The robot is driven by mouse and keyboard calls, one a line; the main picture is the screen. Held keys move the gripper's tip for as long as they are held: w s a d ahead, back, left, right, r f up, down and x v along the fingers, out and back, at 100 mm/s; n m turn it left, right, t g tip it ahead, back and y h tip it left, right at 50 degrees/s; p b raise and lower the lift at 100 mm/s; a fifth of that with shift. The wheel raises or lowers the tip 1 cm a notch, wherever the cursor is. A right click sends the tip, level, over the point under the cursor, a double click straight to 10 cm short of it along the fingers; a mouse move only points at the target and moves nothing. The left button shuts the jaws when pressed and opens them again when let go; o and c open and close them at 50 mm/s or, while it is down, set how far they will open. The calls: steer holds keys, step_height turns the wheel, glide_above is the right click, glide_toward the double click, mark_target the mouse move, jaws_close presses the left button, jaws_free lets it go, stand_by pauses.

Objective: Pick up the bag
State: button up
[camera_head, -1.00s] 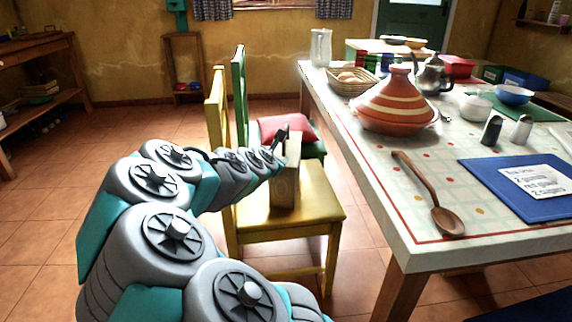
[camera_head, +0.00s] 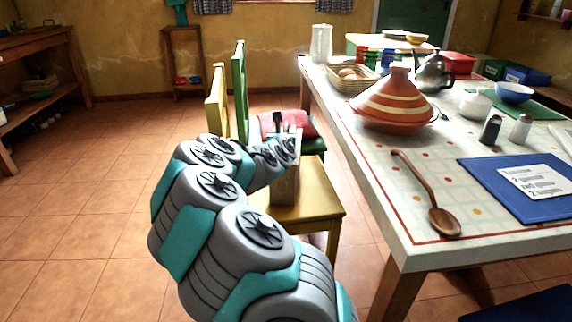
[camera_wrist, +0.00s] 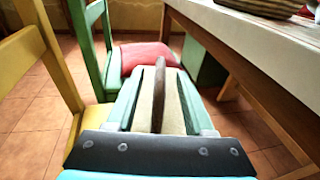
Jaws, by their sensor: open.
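The bag (camera_head: 286,187) is tan and stands upright on the seat of a yellow chair (camera_head: 318,202) beside the table. My gripper (camera_head: 290,136) is at the top of the bag and partly hides it. In the wrist view, my gripper (camera_wrist: 158,75) is open, with one pale green finger on each side of the bag (camera_wrist: 146,112). A dark brown strip, perhaps its handle or opening, runs along the middle between the fingers. I cannot tell whether either finger touches the bag.
A green chair (camera_head: 240,90) with a red cushion (camera_head: 297,123) stands just behind. The table (camera_head: 400,215) is close on the right, holding a tagine (camera_head: 394,102), a wooden spoon (camera_head: 428,193) and a blue board (camera_head: 510,183). The tiled floor at left is clear.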

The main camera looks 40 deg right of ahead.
steer(key=shift+x, duration=1.35)
jaws_close()
stand_by(0.4)
